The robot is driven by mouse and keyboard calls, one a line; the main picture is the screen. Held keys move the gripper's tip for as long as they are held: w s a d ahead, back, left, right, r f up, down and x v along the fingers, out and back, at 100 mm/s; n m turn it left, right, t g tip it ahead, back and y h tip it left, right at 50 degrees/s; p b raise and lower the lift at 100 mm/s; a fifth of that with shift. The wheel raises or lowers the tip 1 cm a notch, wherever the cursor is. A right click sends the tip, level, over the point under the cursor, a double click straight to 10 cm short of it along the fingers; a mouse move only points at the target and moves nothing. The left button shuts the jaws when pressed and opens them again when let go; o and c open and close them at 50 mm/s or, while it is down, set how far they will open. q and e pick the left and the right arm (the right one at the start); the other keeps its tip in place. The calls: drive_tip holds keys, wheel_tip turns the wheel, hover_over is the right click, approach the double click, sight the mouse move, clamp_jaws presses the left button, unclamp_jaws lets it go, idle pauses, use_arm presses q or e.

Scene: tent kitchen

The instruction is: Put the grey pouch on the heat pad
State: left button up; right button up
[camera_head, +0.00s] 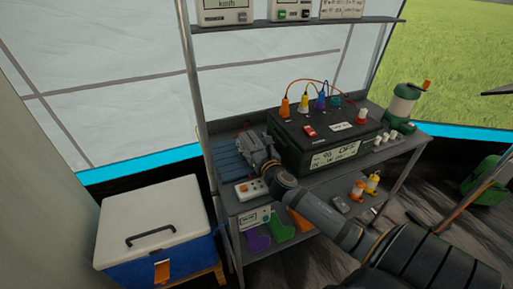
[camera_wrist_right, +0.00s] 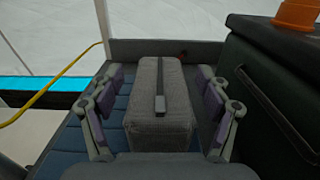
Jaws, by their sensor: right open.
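The grey pouch (camera_wrist_right: 160,110), a fabric block with a dark strap on top, shows upright in the wrist view. It stands on or just over the blue ridged heat pad (camera_wrist_right: 112,118); its base is hidden. My right gripper (camera_wrist_right: 162,78) is open, with one finger on each side of the pouch and small gaps visible. In the head view the right gripper (camera_head: 252,143) is over the right part of the heat pad (camera_head: 226,162), at the left end of the bench. I cannot make out the pouch there. My left gripper is out of view.
A big dark power box (camera_head: 330,135) with coloured plugs stands close right of my right gripper. A white socket block (camera_head: 250,189) lies at the bench's front edge. A shelf post (camera_head: 197,90) rises at the left. A blue cooler (camera_head: 155,235) stands on the left.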

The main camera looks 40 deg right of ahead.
drive_tip(key=p+v, duration=0.1)
drive_tip(key=v, duration=0.9)
drive_tip(key=shift+s+a+p, duration=0.15)
drive_tip(key=shift+s+p, duration=0.1)
drive_tip(key=shift+p, duration=0.05)
drive_tip(key=shift+s+a, duration=0.15)
drive_tip(key=shift+s, duration=0.45)
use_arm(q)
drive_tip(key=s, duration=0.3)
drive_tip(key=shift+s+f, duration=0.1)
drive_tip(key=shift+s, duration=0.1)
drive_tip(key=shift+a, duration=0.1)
